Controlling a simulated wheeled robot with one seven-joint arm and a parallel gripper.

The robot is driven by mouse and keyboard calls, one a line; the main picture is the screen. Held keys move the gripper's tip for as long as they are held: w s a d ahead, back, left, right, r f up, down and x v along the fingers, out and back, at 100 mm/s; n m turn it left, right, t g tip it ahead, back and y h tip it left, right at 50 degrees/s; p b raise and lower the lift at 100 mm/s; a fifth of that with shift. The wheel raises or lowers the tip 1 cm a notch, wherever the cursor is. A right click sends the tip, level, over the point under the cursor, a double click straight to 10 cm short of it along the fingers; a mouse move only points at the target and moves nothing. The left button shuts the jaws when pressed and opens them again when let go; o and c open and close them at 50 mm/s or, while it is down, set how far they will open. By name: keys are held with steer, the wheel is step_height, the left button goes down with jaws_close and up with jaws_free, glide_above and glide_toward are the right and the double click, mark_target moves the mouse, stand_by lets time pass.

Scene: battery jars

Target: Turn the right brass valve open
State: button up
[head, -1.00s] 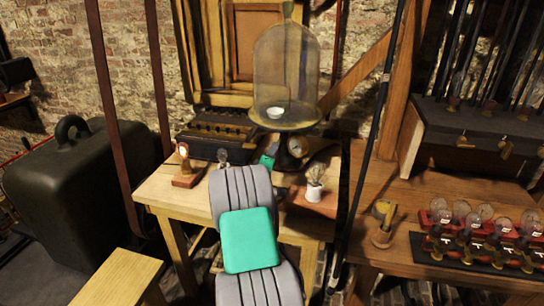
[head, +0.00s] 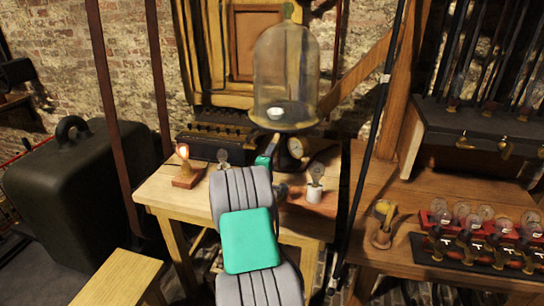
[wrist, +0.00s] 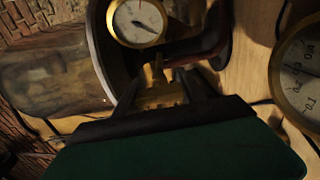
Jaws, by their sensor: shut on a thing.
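A brass valve (wrist: 160,93) shows in the wrist view between the two dark fingers of my gripper (wrist: 168,88), which is shut on it. Its thin upper part sticks up above the fingers, near a dark red pipe (wrist: 205,50). In the head view my own arm hides the valve and most of my gripper. Part of my gripper (head: 272,145) shows just below the plate of the glass bell jar (head: 286,70). How far the valve is turned cannot be told.
A brass-rimmed gauge (head: 296,147) stands under the jar plate, right of my gripper. A second gauge (wrist: 302,75) is at the right in the wrist view. A lit bulb (head: 183,152) and unlit bulbs stand on the wooden bench (head: 155,190).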

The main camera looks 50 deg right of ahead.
steer(key=o, duration=1.4)
steer(key=shift+c, duration=0.2)
steer(key=shift+a, duration=0.15)
steer(key=b+v, duration=0.1)
steer(key=v, duration=0.6)
steer(key=shift+a, duration=0.3)
steer(key=shift+s, duration=0.15)
